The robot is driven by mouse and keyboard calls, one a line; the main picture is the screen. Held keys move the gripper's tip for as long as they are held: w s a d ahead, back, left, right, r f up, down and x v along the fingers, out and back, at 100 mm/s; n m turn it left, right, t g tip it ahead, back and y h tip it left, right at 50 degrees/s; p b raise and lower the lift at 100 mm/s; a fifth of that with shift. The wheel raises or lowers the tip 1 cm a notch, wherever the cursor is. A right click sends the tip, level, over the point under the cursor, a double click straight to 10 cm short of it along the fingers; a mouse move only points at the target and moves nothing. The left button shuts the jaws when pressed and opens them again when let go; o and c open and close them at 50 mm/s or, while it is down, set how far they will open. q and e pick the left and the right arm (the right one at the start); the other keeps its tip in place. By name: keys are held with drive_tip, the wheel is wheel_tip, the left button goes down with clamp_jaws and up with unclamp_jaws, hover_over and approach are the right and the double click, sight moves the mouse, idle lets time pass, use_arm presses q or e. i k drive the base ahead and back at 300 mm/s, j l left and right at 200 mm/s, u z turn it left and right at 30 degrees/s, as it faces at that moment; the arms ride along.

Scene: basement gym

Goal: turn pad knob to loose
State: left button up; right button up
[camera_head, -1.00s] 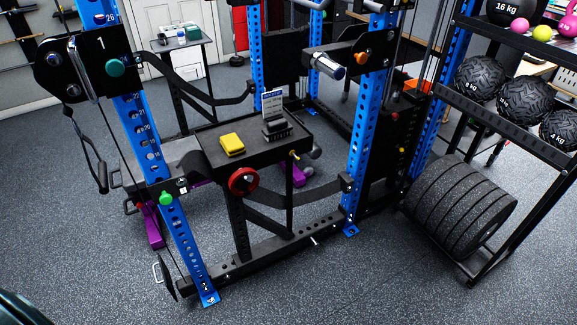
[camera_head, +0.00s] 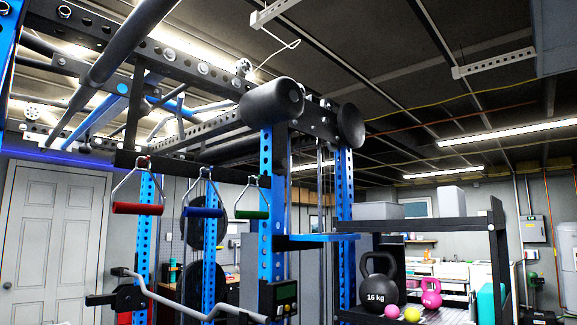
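The blue rack upright (camera_head: 271,200) stands near the middle of the head view. Two black roller pads, a near one (camera_head: 272,101) and a far one (camera_head: 350,126), sit at the top of the rack. I cannot make out a pad knob in this view; the lower part of the rack is out of frame. Neither of my grippers is in view.
Red (camera_head: 137,208), blue (camera_head: 203,212) and green (camera_head: 252,214) handles hang from the rack. A bent grey bar (camera_head: 190,308) crosses below them. A shelf at right holds a 16 kg kettlebell (camera_head: 378,279) and a pink kettlebell (camera_head: 431,294). A white door (camera_head: 50,240) is at left.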

sight(282, 163)
drive_tip(key=i+l+z, duration=0.1)
drive_tip(key=i+l, duration=1.1)
